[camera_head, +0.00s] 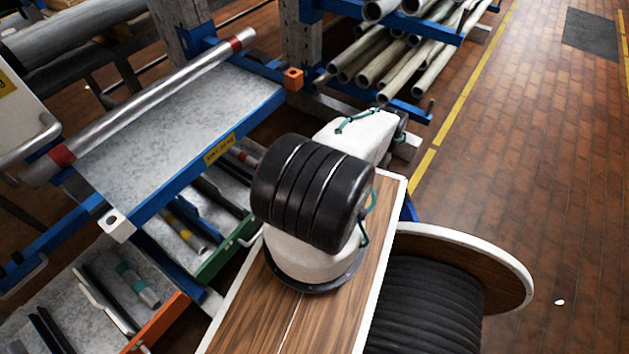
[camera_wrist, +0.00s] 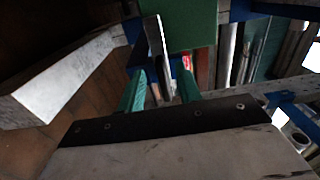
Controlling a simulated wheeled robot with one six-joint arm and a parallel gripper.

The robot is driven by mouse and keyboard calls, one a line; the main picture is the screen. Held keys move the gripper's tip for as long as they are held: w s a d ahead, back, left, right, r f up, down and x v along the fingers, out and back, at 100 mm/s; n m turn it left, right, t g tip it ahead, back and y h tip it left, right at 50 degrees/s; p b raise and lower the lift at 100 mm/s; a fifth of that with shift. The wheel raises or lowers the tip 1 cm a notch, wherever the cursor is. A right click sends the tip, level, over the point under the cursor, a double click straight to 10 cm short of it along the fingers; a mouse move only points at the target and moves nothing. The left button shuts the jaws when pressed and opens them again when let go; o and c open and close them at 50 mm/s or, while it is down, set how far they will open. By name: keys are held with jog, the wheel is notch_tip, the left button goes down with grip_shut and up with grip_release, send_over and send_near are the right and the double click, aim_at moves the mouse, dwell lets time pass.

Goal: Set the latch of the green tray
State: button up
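The green tray (camera_head: 228,250) is in the lower rack, below the large grey shelf, with its green front edge facing my base. A pale handle shows on its front edge, and long parts lie inside it. I cannot make out its latch. In the wrist view a flat green panel (camera_wrist: 192,22) is at the top; I cannot tell whether it belongs to the tray. My gripper (camera_wrist: 160,88) shows two teal fingers apart with a gap between them, and nothing is seen held. A metal strip and a blue part are beyond the gap. My gripper is hidden in the head view.
A grey shelf (camera_head: 185,130) with a blue edge carries a long metal tube (camera_head: 140,105). An orange-edged tray (camera_head: 160,320) is at lower left. Pipes (camera_head: 385,60) lie in the rack behind. A cable reel (camera_head: 425,300) stands at right; brick floor is clear beyond it.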

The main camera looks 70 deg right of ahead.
jog(key=shift+v, duration=2.75)
